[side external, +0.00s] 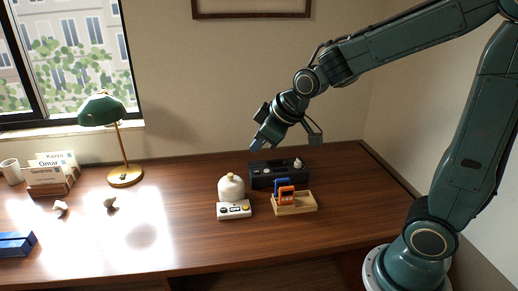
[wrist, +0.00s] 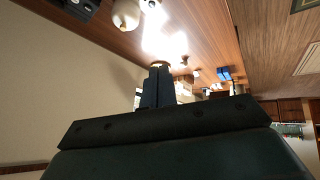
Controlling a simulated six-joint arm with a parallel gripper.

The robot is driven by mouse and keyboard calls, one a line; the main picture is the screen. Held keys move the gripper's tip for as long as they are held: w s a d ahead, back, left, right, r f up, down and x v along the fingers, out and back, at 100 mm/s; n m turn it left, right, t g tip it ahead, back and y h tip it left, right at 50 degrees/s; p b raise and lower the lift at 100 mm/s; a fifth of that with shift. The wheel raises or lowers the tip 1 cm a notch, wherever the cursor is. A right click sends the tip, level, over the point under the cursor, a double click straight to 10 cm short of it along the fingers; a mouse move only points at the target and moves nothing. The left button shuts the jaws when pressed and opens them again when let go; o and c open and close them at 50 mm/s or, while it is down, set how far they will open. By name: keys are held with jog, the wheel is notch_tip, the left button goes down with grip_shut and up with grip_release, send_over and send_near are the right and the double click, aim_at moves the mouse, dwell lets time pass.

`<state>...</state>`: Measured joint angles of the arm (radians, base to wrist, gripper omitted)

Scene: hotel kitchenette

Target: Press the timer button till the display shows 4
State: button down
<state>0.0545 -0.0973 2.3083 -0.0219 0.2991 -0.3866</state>
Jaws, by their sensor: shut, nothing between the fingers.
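My gripper (side external: 256,145) is above and behind these, clear of the desk and touching nothing. In the wrist view its dark fingers (wrist: 159,70) are together and empty.
The white jar (side external: 231,188) stands close behind the white box. A wooden tray (side external: 297,207) with orange and blue items is to the right. A green lamp (side external: 101,110), card holder (side external: 47,188), mug (side external: 12,171) and blue box (side external: 15,244) are left. The front desk middle is clear.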

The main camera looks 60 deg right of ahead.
jog(key=w+d+f+n, duration=0.2)
jog(key=w+f, duration=0.6)
jog(key=w, duration=0.1)
jog(key=n+t, duration=0.2)
send_over(226, 212)
notch_tip(226, 212, down, 12)
jog(key=r, duration=0.1)
jog(key=shift+f, duration=0.25)
jog(key=shift+f, duration=0.1)
jog(key=shift+f, duration=4.3)
jog(key=shift+f, duration=0.8)
jog(key=shift+r, duration=0.75)
